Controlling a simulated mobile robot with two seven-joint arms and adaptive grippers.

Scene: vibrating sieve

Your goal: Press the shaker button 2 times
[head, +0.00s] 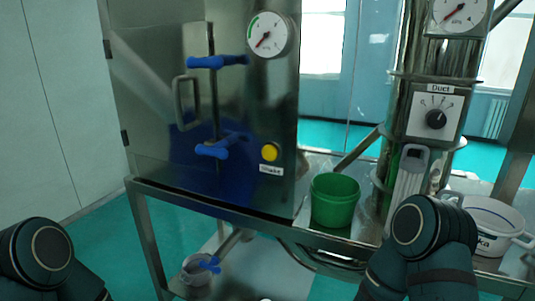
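The shaker button is a round yellow button (269,152) on the front of the steel cabinet (150,110), near its lower right corner. A small white label (271,170) sits just below it. Nothing covers the button. Parts of my two dark arms show at the lower left and lower right edges, both well apart from the button. Neither of my grippers is visible in the head view.
The cabinet front has a door handle (187,103), blue clamp handles (217,62) and a gauge (268,36). A green bucket (335,203) and a white pot (492,218) stand to the right. A duct panel with a black knob (436,119) is behind them.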

